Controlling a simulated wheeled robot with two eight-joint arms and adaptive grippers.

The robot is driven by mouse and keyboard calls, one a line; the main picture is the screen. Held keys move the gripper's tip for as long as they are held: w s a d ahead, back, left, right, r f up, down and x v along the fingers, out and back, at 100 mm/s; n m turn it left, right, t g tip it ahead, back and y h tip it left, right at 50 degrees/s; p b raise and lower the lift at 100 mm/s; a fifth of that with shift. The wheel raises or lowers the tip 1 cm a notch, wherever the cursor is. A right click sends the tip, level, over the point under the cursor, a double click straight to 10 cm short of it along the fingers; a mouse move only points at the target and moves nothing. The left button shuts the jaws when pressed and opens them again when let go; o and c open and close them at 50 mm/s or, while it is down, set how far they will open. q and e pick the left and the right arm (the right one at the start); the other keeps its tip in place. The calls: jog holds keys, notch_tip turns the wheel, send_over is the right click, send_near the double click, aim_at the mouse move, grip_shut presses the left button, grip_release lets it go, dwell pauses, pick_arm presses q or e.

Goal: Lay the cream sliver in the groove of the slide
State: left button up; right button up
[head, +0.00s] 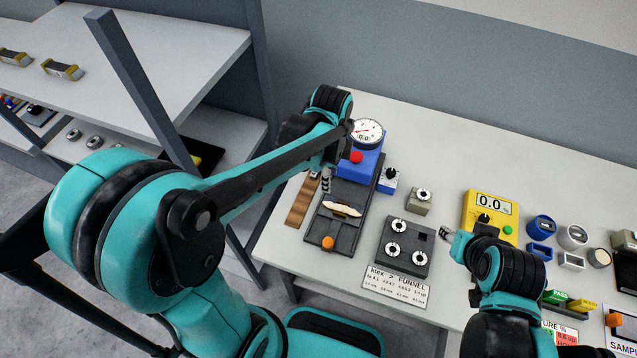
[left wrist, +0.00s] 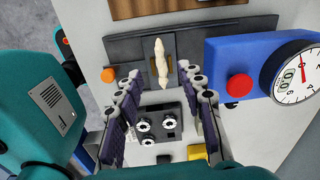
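The cream sliver (head: 343,209) is a short, pale, uneven strip lying crosswise on the dark bed of the gauge with the blue housing. My left gripper (head: 326,181) is above the bed, behind the sliver. In its wrist view the left gripper (left wrist: 165,100) has its fingers wide apart with nothing between them. My right gripper (head: 447,235) appears open and empty near the dark funnel block.
The blue gauge housing (head: 360,160) with a dial and red button stands behind the bed. An orange knob (head: 328,243) is at its front. A wooden strip (head: 301,203) lies left. The funnel block (head: 403,246) and yellow meter (head: 489,216) stand right. The table's back is clear.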

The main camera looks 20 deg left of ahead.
pick_arm(q)
jog(key=s+a+r+n+t, duration=0.2)
jog(key=s+n, duration=0.3)
jog(key=n, duration=0.3)
jog(key=s+a+r+n+t, duration=0.2)
jog(key=s+r+n+t, duration=0.2)
jog(key=n, duration=0.5)
jog(key=shift+s+a+r+t, duration=0.15)
jog(key=shift+s+a+t, duration=0.05)
jog(key=shift+s+t, duration=0.25)
notch_tip(320, 180, down, 7)
jog(key=b, duration=0.7)
jog(key=shift+f, duration=0.2)
